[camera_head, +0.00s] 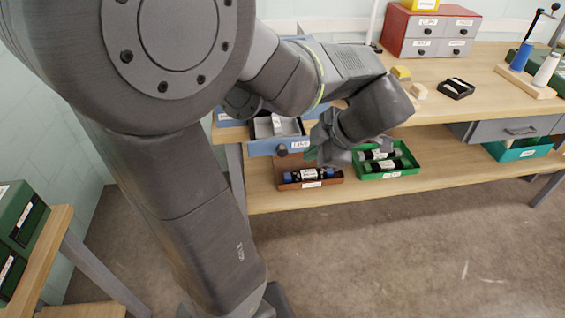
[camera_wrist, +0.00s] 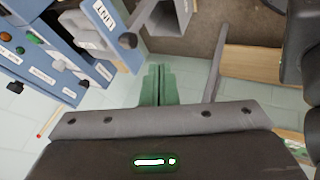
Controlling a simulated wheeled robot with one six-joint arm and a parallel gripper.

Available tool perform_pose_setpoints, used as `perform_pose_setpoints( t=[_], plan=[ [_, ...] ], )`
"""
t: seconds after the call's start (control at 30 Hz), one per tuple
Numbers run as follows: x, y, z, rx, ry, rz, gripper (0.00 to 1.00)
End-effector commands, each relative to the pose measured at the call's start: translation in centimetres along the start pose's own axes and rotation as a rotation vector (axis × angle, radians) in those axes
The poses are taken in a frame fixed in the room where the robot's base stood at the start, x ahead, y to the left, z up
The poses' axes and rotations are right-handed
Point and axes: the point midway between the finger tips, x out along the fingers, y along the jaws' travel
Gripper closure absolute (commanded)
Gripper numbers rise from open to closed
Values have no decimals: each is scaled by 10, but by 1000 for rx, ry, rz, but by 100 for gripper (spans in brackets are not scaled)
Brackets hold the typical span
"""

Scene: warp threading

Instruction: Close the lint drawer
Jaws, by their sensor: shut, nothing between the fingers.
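The lint drawer (camera_head: 262,146) is blue with a grey inside, a white label on its front and a dark round knob. My gripper (camera_head: 316,150) is just right of the drawer front in the head view. In the wrist view its greenish fingers (camera_wrist: 158,70) are together and empty, with a gap between them and the drawer front.
Below, a brown tray (camera_head: 322,184) and a green tray (camera_head: 398,173) hold dark bottles on the lower shelf. A red box with grey drawers (camera_head: 393,30) stands on the table top (camera_head: 475,85). A grey drawer (camera_head: 515,130) is at right. The floor (camera_head: 400,260) in front is clear.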

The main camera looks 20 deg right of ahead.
Motion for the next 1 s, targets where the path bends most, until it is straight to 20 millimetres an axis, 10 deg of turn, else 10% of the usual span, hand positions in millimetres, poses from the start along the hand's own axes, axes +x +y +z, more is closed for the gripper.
perform_pose_setpoints(
  t=[0.27, 0.63, 1.0],
  plan=[
    [22, -1, 0, -24, 4, 6, 100],
    [100, 0, 0, -22, 4, 3, 100],
    [116, 34, 0, -22, 0, 7, 100]
  ],
)
